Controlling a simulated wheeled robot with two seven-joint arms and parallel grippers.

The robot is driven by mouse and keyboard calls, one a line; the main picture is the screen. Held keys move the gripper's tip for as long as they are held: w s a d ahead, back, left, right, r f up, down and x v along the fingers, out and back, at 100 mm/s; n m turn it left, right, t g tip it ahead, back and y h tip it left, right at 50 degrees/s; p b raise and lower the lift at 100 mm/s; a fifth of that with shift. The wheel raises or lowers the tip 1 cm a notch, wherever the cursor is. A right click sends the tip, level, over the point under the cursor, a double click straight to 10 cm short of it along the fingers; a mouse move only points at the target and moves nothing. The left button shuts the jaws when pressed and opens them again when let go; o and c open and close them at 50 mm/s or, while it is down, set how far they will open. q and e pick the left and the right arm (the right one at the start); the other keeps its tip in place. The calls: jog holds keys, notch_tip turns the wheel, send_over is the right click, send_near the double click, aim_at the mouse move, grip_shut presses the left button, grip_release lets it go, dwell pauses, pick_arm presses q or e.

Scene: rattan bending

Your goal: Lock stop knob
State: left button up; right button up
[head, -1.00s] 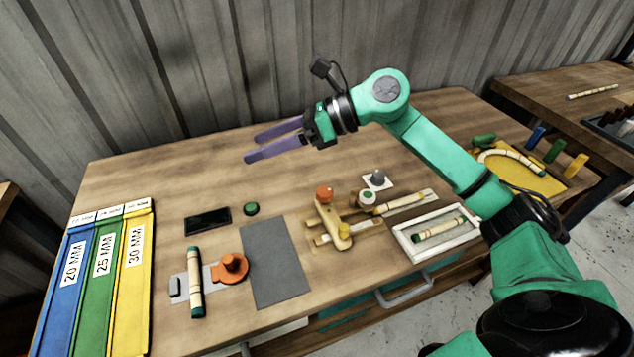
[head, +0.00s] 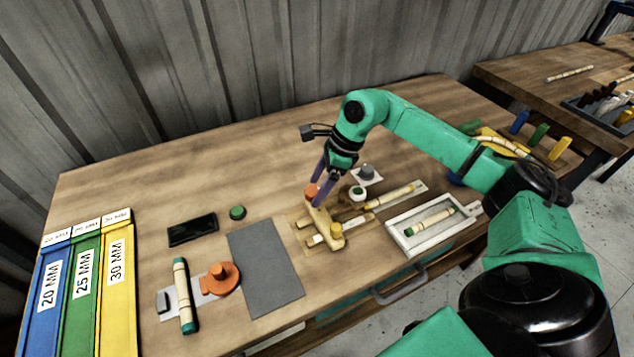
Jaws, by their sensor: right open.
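A wooden bending jig (head: 322,224) sits mid-table with an orange knob (head: 311,192) at its far end and a yellow knob (head: 336,229) at its near end. A white round piece with a green top (head: 357,192) and a grey knob on a white plate (head: 367,173) stand just right of it. I cannot tell which of these is the stop knob. My right gripper (head: 318,193) points down with its purple fingers open, close by the orange knob. Contact cannot be made out. My left gripper is out of view.
A white tray (head: 408,247) with a rattan piece lies right of the jig. A grey mat (head: 265,268), an orange clamp (head: 220,277), a rattan piece (head: 183,297), a dark phone-like slab (head: 192,229) and a green button (head: 237,212) are left. The table's back is clear.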

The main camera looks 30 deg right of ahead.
jog(key=shift+a+f, duration=0.15)
jog(key=shift+f, duration=0.15)
grip_shut()
